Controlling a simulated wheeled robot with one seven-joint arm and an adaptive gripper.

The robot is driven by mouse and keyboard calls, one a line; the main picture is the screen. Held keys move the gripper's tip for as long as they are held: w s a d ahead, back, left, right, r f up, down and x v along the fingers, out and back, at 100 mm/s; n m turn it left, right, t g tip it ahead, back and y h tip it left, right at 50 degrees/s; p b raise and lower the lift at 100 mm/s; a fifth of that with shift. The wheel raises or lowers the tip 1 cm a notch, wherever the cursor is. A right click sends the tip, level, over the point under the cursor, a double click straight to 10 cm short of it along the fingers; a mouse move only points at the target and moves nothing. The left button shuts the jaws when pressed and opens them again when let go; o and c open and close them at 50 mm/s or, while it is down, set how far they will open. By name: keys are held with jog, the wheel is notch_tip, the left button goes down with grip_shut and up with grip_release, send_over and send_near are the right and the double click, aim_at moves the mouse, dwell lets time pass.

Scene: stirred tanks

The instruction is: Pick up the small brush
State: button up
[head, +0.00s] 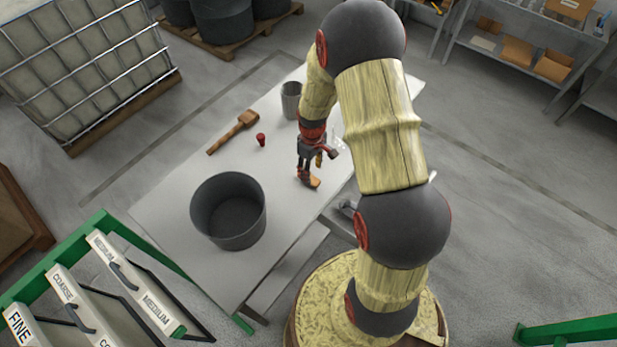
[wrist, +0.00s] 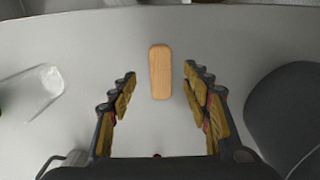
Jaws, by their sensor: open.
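A small wooden block-shaped piece (wrist: 160,72), which looks like the back of the small brush, lies on the white table; no bristles show. In the wrist view it is between and slightly beyond the fingers of my gripper (wrist: 159,80), with a gap on both sides. My gripper is open and empty. In the head view my gripper (head: 312,163) hangs low over the table near its right edge, and the brush (head: 313,182) shows partly below it. I cannot tell the fingertips' exact height above the table.
A large dark bucket (head: 229,238) stands on the table (head: 180,215) at the left front. A wooden mallet (head: 236,131), a red stopper-like piece (head: 261,139) and a grey cup (head: 291,107) are farther back. A clear container (wrist: 32,92) lies left of the brush in the wrist view.

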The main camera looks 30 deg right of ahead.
notch_tip(320, 180, down, 6)
jog(key=shift+w+a+f, duration=0.1)
dwell(0.4)
jog(key=shift+c, duration=1)
jog(key=c, duration=1)
